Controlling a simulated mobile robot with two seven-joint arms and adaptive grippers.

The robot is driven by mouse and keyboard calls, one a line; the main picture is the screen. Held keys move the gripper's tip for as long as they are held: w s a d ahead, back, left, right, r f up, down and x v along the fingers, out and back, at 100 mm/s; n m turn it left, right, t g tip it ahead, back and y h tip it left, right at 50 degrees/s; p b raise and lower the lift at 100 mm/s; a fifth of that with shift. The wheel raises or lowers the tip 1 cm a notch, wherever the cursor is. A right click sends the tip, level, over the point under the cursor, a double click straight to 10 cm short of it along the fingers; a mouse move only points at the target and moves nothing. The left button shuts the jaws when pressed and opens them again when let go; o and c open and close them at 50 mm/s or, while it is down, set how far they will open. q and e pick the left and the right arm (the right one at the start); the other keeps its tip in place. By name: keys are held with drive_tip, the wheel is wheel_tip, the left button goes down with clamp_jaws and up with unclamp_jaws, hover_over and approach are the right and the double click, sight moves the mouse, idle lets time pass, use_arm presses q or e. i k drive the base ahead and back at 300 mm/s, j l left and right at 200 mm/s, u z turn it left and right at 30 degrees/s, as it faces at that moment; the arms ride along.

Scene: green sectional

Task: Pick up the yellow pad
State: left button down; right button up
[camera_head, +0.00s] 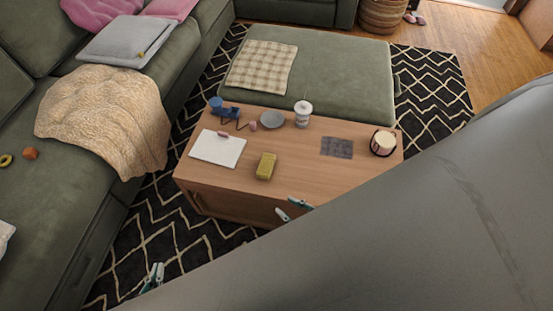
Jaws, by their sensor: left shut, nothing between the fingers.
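The yellow pad (266,166) is a small yellow block lying on the wooden coffee table (200,175), near the middle of its front part. My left gripper (154,276) is low at the left, over the dark rug, shut and empty, well apart from the pad. My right gripper (291,209) is by the table's front edge, nearer to me than the pad and slightly right of it. Its two fingertips show apart with nothing between them; the rest is hidden behind my large grey arm link.
A white notebook (217,149), blue object (222,109), grey plate (272,119), white lidded cup (302,113), dark mat (337,147) and candle-like jar (383,143) share the table. A green sofa (60,205) stands left and an ottoman (335,75) behind. My arm covers the lower right.

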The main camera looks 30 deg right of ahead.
sight(265, 167)
drive_tip(key=i+j+z, duration=0.2)
drive_tip(key=j+z, duration=0.2)
drive_tip(key=i+j+z, duration=0.15)
drive_tip(key=j+z, duration=0.3)
drive_tip(key=i+j+z, duration=0.1)
drive_tip(key=j+z, duration=0.15)
drive_tip(key=j, duration=0.2)
drive_tip(key=i+j+z, duration=0.1)
drive_tip(key=j+z, duration=0.2)
drive_tip(key=j, duration=0.15)
